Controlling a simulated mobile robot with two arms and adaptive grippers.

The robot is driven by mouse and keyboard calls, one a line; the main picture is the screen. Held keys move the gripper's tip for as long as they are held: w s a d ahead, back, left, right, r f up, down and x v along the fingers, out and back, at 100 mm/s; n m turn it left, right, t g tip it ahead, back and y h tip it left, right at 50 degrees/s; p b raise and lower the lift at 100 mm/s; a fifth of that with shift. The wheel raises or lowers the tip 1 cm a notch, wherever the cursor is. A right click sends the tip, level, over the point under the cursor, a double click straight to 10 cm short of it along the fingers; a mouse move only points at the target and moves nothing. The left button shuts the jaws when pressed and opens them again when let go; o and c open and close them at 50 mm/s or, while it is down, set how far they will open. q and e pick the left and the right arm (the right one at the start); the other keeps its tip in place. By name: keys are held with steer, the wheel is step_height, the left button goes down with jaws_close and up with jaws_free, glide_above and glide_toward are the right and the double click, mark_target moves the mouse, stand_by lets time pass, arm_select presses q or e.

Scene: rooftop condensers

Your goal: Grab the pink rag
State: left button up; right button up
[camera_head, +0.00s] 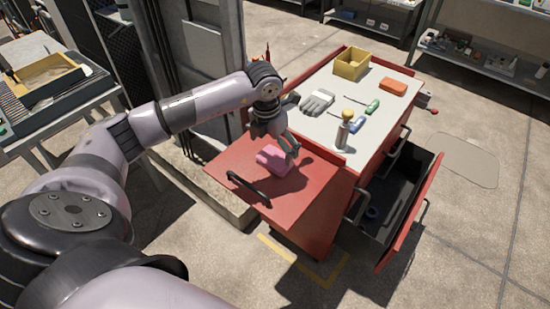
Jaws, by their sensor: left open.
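The pink rag (272,161) lies bunched on the red side shelf of the cart. My left gripper (290,152) points down at the rag's right side, and one finger shows over or against its edge. The gripper is open. I cannot tell whether the fingers touch the rag, and the far finger is partly hidden. My right gripper is not in view.
The red cart's top (318,125) holds grey gloves (316,101), a yellow bin (351,63), an orange block (393,87), screwdrivers and a spray bottle (343,131). A drawer (388,205) stands open at right. A black handle (250,190) edges the shelf.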

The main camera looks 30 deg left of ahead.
mark_target(275, 158)
arm_select(q)
steer(key=f, duration=0.2)
steer(key=f+p, duration=0.1)
steer(key=f, duration=0.1)
steer(key=shift+w+d+f, duration=0.1)
steer(key=shift+w+d, duration=0.05)
steer(key=shift+w, duration=0.15)
steer(key=shift+c, duration=0.2)
steer(key=c, duration=0.9)
